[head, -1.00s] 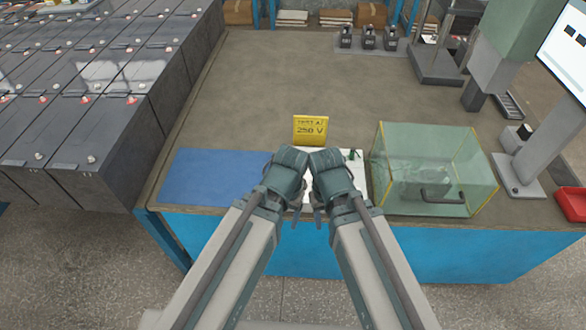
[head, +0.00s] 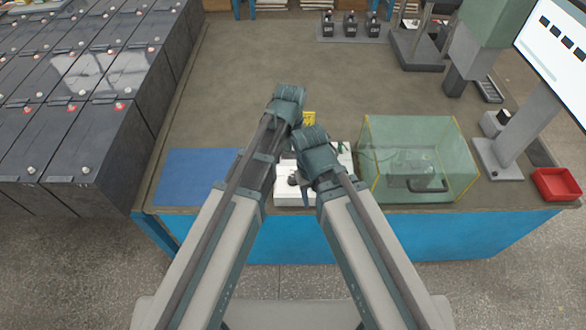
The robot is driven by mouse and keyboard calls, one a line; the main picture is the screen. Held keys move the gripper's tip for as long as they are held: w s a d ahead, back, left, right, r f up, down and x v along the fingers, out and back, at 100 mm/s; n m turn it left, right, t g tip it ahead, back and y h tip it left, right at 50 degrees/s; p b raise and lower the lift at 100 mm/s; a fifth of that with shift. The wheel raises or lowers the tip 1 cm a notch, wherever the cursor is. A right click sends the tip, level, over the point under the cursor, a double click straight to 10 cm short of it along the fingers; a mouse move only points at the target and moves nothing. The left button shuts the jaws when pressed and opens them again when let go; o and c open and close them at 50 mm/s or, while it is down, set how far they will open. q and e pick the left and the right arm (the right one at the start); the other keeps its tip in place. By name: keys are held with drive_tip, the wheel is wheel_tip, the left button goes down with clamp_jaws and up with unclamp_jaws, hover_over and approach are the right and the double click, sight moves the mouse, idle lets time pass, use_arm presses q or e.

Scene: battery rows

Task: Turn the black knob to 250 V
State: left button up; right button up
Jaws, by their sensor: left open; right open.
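A white box-shaped instrument (head: 286,192) stands at the table's front edge, partly covered by my arms. A small dark round part on its face looks like the black knob (head: 292,180); its setting is too small to read. A yellow sign (head: 310,118) behind is mostly hidden by my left gripper. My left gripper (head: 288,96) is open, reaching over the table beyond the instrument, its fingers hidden. My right gripper (head: 306,193) is open, pointing down over the instrument just right of the knob; whether it touches anything is unclear.
A blue mat (head: 195,176) lies to the left, and a glass box with yellow edges (head: 455,160) stands close on the right. The table's middle is clear.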

sight(293, 177)
use_arm(q)
drive_tip(key=shift+w+d+r+n, duration=0.15)
drive_tip(key=shift+w+d+r, duration=0.1)
drive_tip(key=shift+w, duration=0.35)
drive_tip(key=shift+w+d+r+n, duration=0.15)
drive_tip(key=shift+w+d+r, duration=0.1)
drive_tip(key=shift+w, duration=0.35)
use_arm(e)
drive_tip(key=shift+r, duration=0.45)
use_arm(q)
drive_tip(key=shift+f, duration=0.1)
use_arm(e)
drive_tip(key=shift+f, duration=0.1)
use_arm(q)
wheel_tip(293, 177, down, 14)
drive_tip(key=b, duration=1.3)
drive_tip(key=shift+r+b, duration=0.2)
drive_tip(key=shift+b, duration=0.1)
use_arm(e)
wheel_tip(293, 177, down, 14)
drive_tip(key=shift+r, duration=0.25)
use_arm(q)
clamp_jaws()
